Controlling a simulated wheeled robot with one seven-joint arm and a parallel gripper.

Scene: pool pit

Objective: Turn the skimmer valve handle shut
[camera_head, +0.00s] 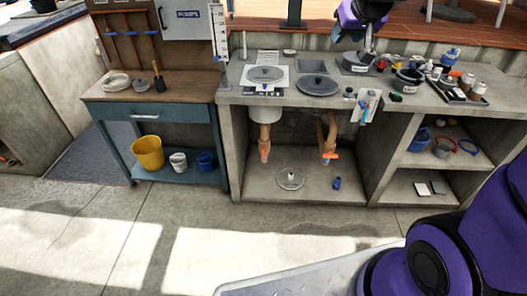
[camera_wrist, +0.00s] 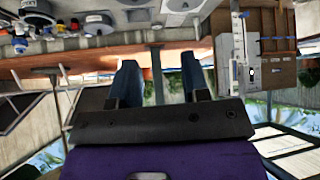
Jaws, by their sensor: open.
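Two brown pipes come down under the concrete counter. The left pipe (camera_head: 265,138) ends with a small red-orange handle (camera_head: 264,155). The right pipe (camera_head: 332,128) has a red-orange handle (camera_head: 331,156) near its lower end, lying roughly sideways. I cannot tell from the picture which one is the skimmer valve. My gripper (camera_head: 368,44) is above the counter at the back right, well above and apart from both handles. In the wrist view, my gripper (camera_wrist: 161,82) has its two dark fingers spread with nothing between them. No valve handle is clearly seen there.
The counter (camera_head: 232,96) overhangs the open bay holding the pipes. A white disc (camera_head: 290,179) and a blue bottle (camera_head: 337,183) stand on the bay floor. Bottles and small items crowd the counter's right. A blue workbench (camera_head: 165,112) stands left. The front floor is clear.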

